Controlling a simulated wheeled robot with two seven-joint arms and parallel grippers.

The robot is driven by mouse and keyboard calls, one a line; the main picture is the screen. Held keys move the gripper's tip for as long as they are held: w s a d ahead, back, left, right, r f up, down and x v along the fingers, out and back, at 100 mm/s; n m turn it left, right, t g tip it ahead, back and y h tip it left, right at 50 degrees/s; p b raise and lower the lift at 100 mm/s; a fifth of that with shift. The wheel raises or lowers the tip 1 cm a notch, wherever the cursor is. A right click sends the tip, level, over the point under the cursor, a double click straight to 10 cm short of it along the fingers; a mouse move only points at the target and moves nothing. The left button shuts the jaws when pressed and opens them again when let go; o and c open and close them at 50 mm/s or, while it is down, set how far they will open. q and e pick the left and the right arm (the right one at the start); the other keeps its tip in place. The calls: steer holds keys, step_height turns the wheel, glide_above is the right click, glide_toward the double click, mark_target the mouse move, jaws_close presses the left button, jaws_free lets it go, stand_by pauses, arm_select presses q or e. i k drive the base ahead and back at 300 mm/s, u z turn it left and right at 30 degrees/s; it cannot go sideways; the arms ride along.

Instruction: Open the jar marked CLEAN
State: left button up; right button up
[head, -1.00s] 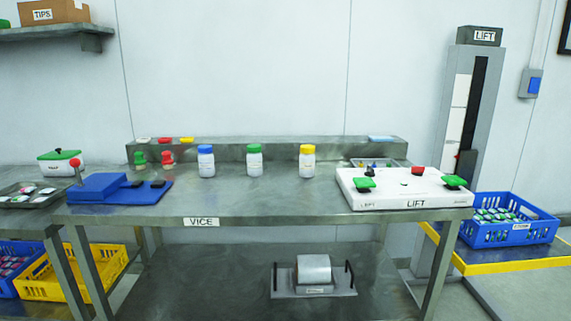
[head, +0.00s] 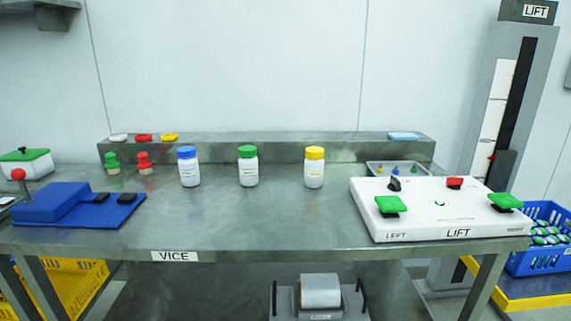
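Three white jars stand upright and apart on the steel table (head: 300,235). One is a blue-capped jar (head: 189,168), one a green-capped jar (head: 248,167), one a yellow-capped jar (head: 314,168). All three caps are on. Each jar has a label on its front, but the print is too small to read, so I cannot tell which is marked CLEAN. A blue vice (head: 70,204) with a red-knobbed lever and two black blocks is on the left of the table, above a VICE sign. Neither of my grippers is in view.
A white LIFT panel (head: 440,217) with green and red controls fills the table's right side. Green and red stamp-like pieces (head: 112,163) stand back left. A small tray (head: 400,169) is behind the panel. A steel ledge (head: 270,145) runs along the back. The table's front middle is clear.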

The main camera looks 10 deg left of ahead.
mark_target(249, 172)
steer(key=u, duration=0.3)
steer(key=i, duration=0.9)
steer(key=u, duration=0.55)
